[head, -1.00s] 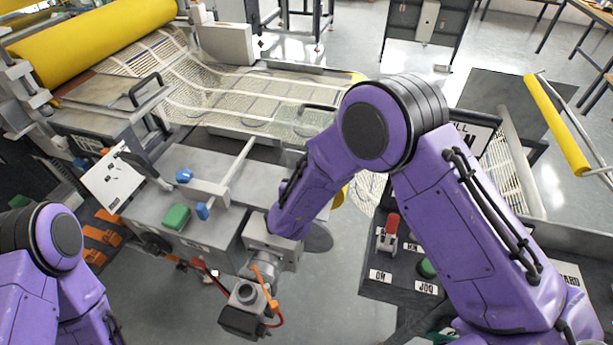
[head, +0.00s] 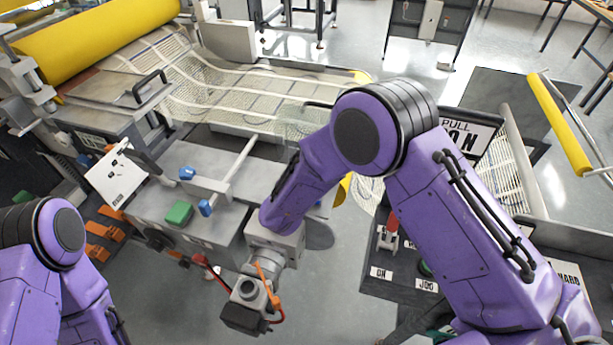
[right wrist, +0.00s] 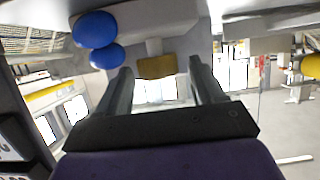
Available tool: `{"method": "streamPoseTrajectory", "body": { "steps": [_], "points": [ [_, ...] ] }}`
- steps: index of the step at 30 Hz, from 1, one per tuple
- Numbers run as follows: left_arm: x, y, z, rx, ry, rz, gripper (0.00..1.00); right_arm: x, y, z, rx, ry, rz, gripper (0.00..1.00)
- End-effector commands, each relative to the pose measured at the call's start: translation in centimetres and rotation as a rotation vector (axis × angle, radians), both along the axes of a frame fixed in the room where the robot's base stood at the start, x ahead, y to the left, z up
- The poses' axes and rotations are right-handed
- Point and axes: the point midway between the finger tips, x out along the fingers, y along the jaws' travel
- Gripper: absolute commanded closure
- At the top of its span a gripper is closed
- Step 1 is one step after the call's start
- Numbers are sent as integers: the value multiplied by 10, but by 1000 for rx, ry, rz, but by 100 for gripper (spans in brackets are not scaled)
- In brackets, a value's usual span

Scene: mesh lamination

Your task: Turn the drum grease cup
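In the right wrist view a small brass-yellow block (right wrist: 157,67), which looks like the grease cup, hangs on a short pale stem from a grey housing. My right gripper (right wrist: 160,64) is open, with one finger on each side of the block's line and a visible gap to each. I cannot tell how far the fingertips reach past it. In the head view my right arm reaches down to the front of the grey machine block (head: 205,160), with the wrist low beside its front face. The fingertips and cup cannot be made out there. My left gripper is out of view.
Two blue knobs (right wrist: 95,28) sit close to the left finger in the wrist view. In the head view a green button (head: 180,213) and a red-ended part (head: 199,259) are near my wrist. A control panel (head: 385,285) stands right; open floor (head: 345,310) lies between.

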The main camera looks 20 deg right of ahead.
Motion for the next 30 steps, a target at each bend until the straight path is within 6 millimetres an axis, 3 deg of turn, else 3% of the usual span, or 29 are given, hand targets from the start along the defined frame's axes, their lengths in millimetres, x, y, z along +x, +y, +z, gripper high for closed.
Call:
{"method": "streamPoseTrajectory", "body": {
  "steps": [8,21,30],
  "points": [
    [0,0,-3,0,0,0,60,-7,4,2,1,1,0,32],
    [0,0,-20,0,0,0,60,-75,51,37,0,-1,1,32],
    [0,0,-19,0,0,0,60,-81,55,40,-1,1,0,32]
  ]
}}
